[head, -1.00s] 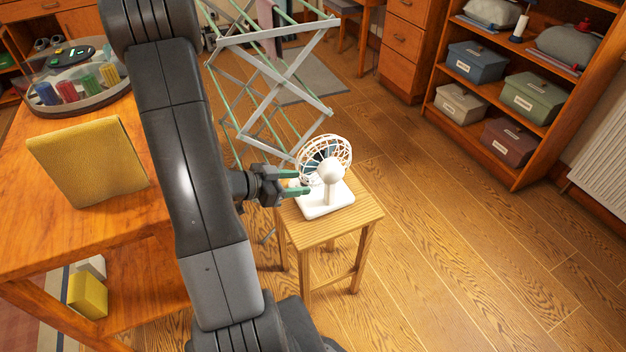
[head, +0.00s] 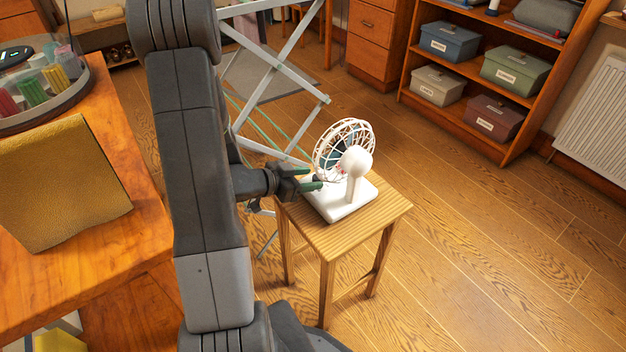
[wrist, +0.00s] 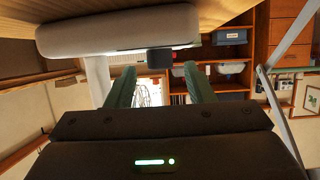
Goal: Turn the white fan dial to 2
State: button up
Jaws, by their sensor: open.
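The white fan (head: 356,164) stands upright on a small slatted wooden stool (head: 390,207), its round cage tilted up toward the back. My gripper (head: 309,179) is at the left side of the fan, low by its base, with its green-tipped fingers pointing at it. In the wrist view the picture is upside down: the fan's white base (wrist: 110,32) spans the top. A small dark block (wrist: 159,61), which looks like the dial, shows at the base edge between and beyond the open fingers. No dial number is readable. The dial is hidden in the head view.
A folding drying rack (head: 285,75) is just behind the stool. A shelf with storage boxes (head: 449,40) is at the back right. The floor right of the stool is clear.

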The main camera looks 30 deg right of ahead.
jog(key=shift+x, duration=1.05)
jog(key=c, duration=1)
